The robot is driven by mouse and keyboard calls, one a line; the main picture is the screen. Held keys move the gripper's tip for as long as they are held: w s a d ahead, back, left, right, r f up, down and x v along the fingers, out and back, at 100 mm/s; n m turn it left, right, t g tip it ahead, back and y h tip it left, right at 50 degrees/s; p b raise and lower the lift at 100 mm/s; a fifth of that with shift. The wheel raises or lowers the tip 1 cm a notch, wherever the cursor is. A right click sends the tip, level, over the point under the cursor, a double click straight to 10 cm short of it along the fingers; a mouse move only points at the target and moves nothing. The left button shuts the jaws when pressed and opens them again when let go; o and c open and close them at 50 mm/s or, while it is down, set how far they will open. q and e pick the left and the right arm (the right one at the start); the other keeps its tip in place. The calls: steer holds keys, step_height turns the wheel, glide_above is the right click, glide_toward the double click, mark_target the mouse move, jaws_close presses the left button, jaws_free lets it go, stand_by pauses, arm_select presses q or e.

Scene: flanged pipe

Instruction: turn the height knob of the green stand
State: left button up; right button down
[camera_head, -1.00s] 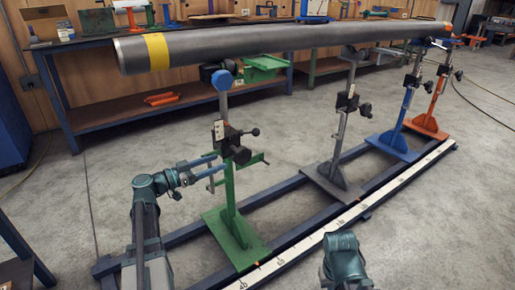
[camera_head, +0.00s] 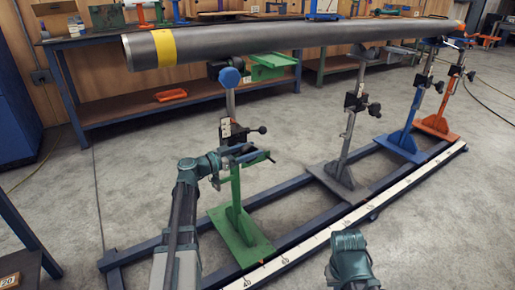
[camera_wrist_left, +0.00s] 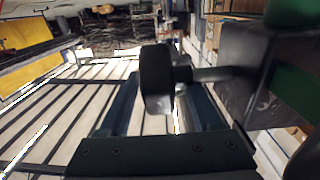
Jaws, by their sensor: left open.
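The green stand (camera_head: 236,190) stands upright on its base plate, with a dark clamp block (camera_head: 232,133) on its post. My left gripper (camera_head: 236,164) is open at the stand, just below that block. In the left wrist view, a round black knob (camera_wrist_left: 155,82) sits on a short shaft from a dark block at the right. The open fingers of my left gripper (camera_wrist_left: 165,108) lie on either side of the knob's lower part; contact cannot be told. In the head view the gripper mostly hides this knob. My right gripper's fingers are out of view.
A long grey pipe (camera_head: 290,38) with a yellow band spans above the stands. Grey (camera_head: 345,150), blue (camera_head: 405,135) and orange (camera_head: 442,110) stands follow to the right on the floor rails. A workbench (camera_head: 130,104) stands behind. Floor in front of the rails is clear.

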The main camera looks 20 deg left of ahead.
arm_select(q)
steer(key=shift+x, duration=1.45)
jaws_close()
